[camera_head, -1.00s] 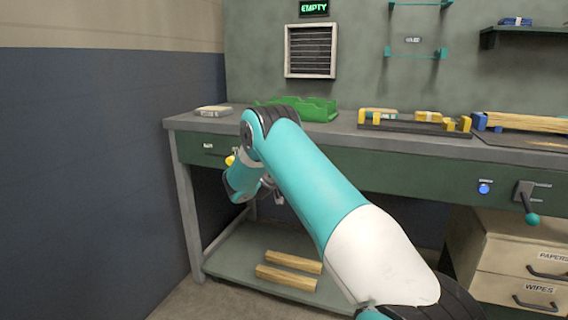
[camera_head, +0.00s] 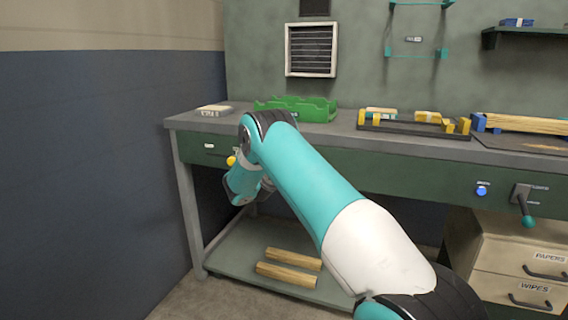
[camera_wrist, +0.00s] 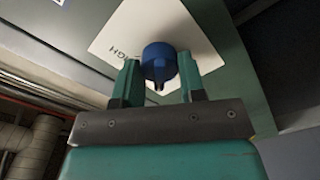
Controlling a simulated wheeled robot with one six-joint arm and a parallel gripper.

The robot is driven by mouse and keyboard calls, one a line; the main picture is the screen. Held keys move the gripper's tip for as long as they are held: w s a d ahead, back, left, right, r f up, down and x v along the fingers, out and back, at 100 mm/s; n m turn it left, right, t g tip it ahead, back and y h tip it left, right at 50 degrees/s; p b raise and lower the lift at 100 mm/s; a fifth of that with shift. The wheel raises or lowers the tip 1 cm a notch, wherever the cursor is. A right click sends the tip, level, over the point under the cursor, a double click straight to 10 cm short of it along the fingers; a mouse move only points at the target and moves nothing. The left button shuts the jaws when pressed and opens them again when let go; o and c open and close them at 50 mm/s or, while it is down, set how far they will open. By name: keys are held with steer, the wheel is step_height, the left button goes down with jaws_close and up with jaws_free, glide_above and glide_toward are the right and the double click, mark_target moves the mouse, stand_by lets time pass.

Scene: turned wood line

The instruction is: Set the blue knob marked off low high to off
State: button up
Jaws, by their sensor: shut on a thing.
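The blue knob (camera_wrist: 159,60) sits on a white label plate (camera_wrist: 185,35) in the wrist view. Part of the word HIGH shows to the left of the knob; I cannot see the other marks or read the knob's setting. My gripper (camera_wrist: 159,78) is shut on the knob, with one green finger on each side. In the head view the knob and my gripper's fingers are hidden behind my arm at the bench front.
The bench (camera_head: 345,135) carries a green tray (camera_head: 295,108) and a black rack with yellow blocks (camera_head: 414,124). On its front are a yellow knob (camera_head: 231,161), a blue button (camera_head: 481,190) and a lever (camera_head: 525,205). Wood pieces (camera_head: 290,268) lie on the lower shelf.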

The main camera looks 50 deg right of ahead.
stand_by(0.5)
steer(key=o, duration=0.9)
steer(key=b+v, duration=0.7)
steer(key=v, duration=1)
steer(key=shift+s+a+f, duration=0.1)
steer(key=shift+a, duration=0.1)
